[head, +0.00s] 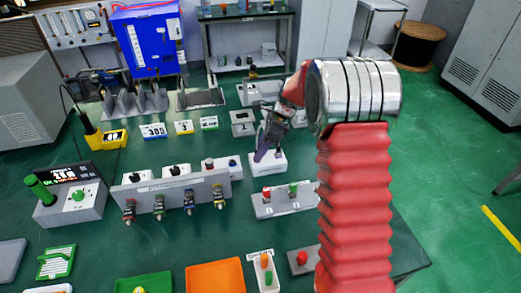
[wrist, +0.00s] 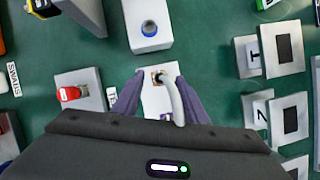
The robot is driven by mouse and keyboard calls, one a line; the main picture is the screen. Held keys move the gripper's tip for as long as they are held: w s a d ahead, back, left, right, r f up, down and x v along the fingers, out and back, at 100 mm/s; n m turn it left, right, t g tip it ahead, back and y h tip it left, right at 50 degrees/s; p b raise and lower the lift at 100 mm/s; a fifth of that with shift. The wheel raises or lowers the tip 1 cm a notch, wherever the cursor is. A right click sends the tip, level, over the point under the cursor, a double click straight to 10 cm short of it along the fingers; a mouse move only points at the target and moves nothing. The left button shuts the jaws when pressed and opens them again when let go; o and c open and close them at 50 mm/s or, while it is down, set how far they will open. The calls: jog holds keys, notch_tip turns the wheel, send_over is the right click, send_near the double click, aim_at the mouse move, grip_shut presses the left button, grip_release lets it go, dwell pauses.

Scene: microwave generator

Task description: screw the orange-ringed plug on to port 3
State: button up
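My gripper (wrist: 157,84) has purple fingers spread apart over a white block (wrist: 160,102). A small brownish square fitting with a dark socket and a curved white tube (wrist: 172,98) sits between the fingers. I cannot tell whether it is the plug, and no orange ring shows on it. In the head view my gripper (head: 268,143) is low over the white block (head: 266,165). A grey panel (head: 170,193) left of it carries several hanging connectors, including a blue-ringed one (head: 189,203) and a yellowish one (head: 219,197). Port numbers are not legible.

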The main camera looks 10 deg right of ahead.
jog(key=shift+f, duration=0.1)
jog(key=shift+c, duration=0.4)
grip_shut()
